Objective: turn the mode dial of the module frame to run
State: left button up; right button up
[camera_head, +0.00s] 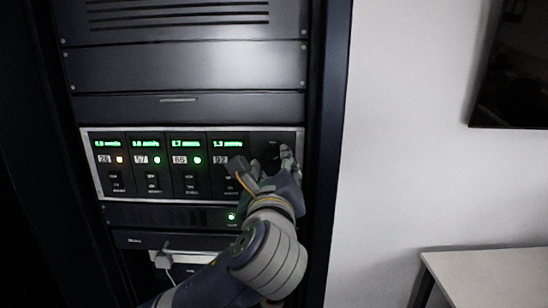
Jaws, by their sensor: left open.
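The module frame (92,165) is a silver-edged panel in the dark rack, with several modules showing green readouts, number labels and small lamps. The leftmost lamp is orange and the others that show are green. My left gripper (263,170) is open in front of the right end of the frame, its fingers pointing at the dark right-hand section (262,140). The mode dial cannot be made out; that area is partly hidden behind the fingers. I cannot tell whether the fingers touch anything. My right gripper is not in view.
The rack's right post (331,120) stands just right of my gripper. Below the frame are a slim unit with a green lamp (232,217) and a grey plug (164,260). A white wall, a dark screen (515,75) and a pale table (490,270) are at right.

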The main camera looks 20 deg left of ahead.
aim_at(273, 157)
pick_arm(q)
jog(key=shift+x, duration=1.1)
grip_shut()
jog(key=shift+n, duration=0.4)
jog(key=n+p, duration=0.1)
jog(key=n, duration=0.3)
jog(key=shift+n, duration=0.3)
jog(key=n, duration=0.6)
jog(key=shift+d+r, duration=0.1)
jog(key=shift+r, duration=0.05)
jog(key=shift+n, duration=0.4)
